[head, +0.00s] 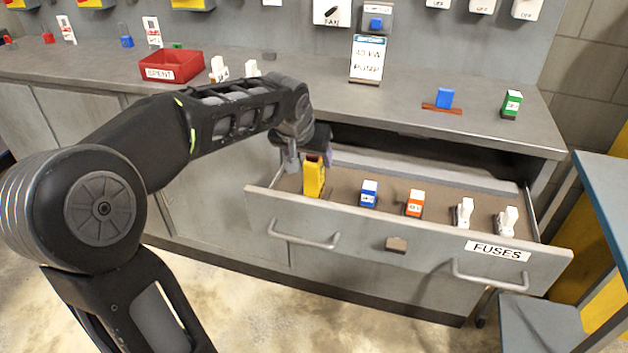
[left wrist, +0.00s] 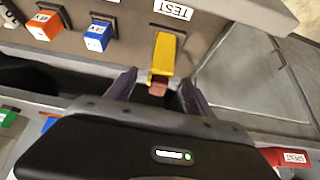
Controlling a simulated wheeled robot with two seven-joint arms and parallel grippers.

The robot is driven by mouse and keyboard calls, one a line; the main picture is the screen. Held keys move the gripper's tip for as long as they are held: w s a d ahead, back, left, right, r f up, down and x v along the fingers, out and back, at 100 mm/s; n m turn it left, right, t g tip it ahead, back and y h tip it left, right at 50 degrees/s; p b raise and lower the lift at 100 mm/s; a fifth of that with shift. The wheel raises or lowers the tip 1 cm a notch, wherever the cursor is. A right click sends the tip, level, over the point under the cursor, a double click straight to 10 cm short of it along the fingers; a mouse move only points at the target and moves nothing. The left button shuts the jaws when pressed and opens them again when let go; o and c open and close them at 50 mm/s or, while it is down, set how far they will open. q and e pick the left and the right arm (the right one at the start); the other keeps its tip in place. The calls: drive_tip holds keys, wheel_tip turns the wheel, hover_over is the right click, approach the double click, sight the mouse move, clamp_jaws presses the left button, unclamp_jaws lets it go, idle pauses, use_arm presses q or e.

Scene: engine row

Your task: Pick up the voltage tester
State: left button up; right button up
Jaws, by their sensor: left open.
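The voltage tester is a yellow upright block (head: 314,178) with a dark reddish top. It stands at the left end of the open fuse drawer (head: 400,222). In the left wrist view the yellow tester (left wrist: 164,54) lies just ahead of the fingers, beside a white TEST label (left wrist: 172,9). My left gripper (head: 308,158) is above and around the top of the tester in the head view. In the left wrist view the open fingers (left wrist: 155,90) stand on either side of its reddish end, with gaps visible. My right gripper is not in view.
In the drawer, a blue fuse (head: 369,193), an orange fuse (head: 415,203) and white pieces (head: 464,213) stand to the right of the tester. On the counter are a red SPENT bin (head: 171,66), a pump sign (head: 367,58), a blue block (head: 444,97) and a green block (head: 511,104).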

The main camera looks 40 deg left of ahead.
sight(314, 168)
use_arm(q)
drive_tip(key=shift+x, duration=1.25)
drive_tip(key=x, duration=0.5)
drive_tip(key=shift+a+f, duration=0.1)
drive_tip(key=shift+f, duration=0.05)
clamp_jaws()
idle(0.5)
